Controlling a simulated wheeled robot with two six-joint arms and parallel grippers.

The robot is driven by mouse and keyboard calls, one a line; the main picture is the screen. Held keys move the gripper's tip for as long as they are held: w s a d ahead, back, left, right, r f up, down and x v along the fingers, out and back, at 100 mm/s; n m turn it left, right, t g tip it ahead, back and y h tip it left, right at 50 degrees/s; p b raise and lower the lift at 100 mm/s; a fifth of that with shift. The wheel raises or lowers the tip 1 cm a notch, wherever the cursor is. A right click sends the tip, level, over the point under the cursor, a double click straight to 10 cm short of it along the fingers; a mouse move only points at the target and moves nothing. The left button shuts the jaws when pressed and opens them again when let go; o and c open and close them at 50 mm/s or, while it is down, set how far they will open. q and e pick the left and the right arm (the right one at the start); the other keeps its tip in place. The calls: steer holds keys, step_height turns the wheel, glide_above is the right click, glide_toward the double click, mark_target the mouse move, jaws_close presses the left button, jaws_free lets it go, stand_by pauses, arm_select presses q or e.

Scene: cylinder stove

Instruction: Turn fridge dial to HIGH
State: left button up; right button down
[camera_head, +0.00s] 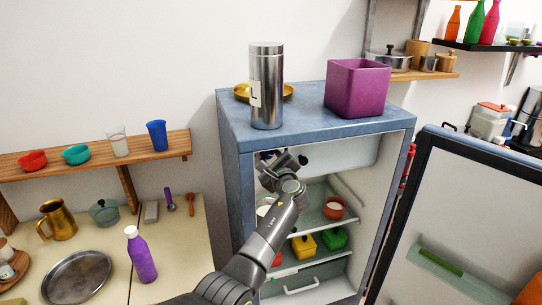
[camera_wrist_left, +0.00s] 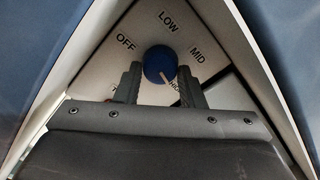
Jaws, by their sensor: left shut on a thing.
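The fridge dial (camera_wrist_left: 160,62) is a round blue knob on a white panel, with OFF, LOW and MID printed around it. A partly hidden label, seemingly HIGH, sits at its lower right. A pale pointer line on the knob points down and right toward that label. My left gripper (camera_wrist_left: 160,76) has a finger on each side of the knob and is shut on it. In the head view, my left gripper (camera_head: 270,158) reaches into the top of the open blue fridge (camera_head: 235,175); the dial is hidden there. My right gripper is not in view.
The fridge door (camera_head: 470,210) stands open to the right. Shelves inside hold a bowl (camera_head: 334,208), a yellow container (camera_head: 304,246) and a green one (camera_head: 335,238). A metal canister (camera_head: 266,90) and purple bin (camera_head: 357,90) stand on top. A counter (camera_head: 180,240) is at left.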

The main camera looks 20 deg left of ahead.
arm_select(q)
steer(key=shift+r, duration=0.1)
stand_by(0.3)
steer(key=o, duration=1)
steer(key=shift+a, duration=0.1)
